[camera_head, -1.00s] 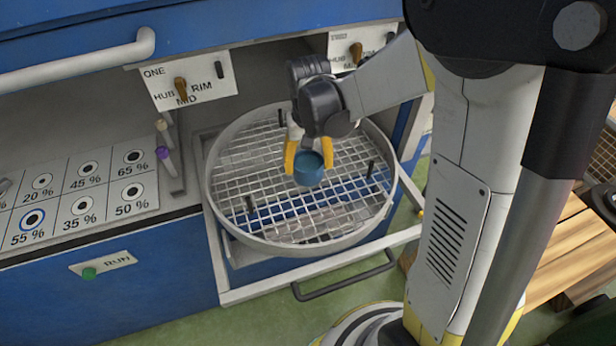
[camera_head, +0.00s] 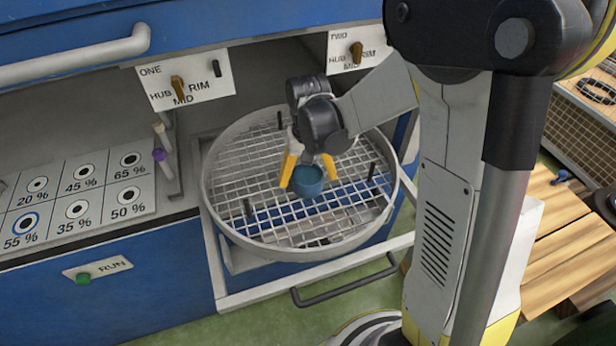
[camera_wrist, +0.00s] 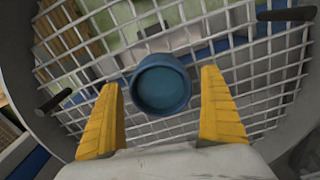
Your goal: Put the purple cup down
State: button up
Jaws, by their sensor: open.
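No purple cup shows; the cup at my gripper looks blue. This blue cup (camera_head: 307,181) stands upright on the wire mesh of the round turntable basket (camera_head: 224,223), near its middle. In the wrist view the blue cup (camera_wrist: 161,84) sits just beyond and between my fingertips, with gaps on both sides. My gripper (camera_head: 307,172) is open around the near side of the cup, its yellow fingers spread; it also shows in the wrist view (camera_wrist: 163,108). The cup's inside looks empty.
Dark upright pegs (camera_head: 247,207) stand on the mesh around the cup. The basket sits on a rail frame (camera_head: 330,262) before a blue cabinet. A small blue thing (camera_head: 562,176) rests by wooden slats (camera_head: 545,240) at right.

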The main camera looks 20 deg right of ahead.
jog(key=shift+r, duration=0.1)
notch_tip(320, 180, up, 12)
jog(key=p, duration=0.5)
jog(key=s+r+n+t, duration=0.2)
jog(key=s+r+t, duration=0.5)
jog(key=s, duration=0.6)
jog(key=shift+s+r, duration=0.2)
jog(key=shift+r, duration=0.4)
jog(key=shift+f, duration=0.1)
jog(key=shift+o, duration=0.5)
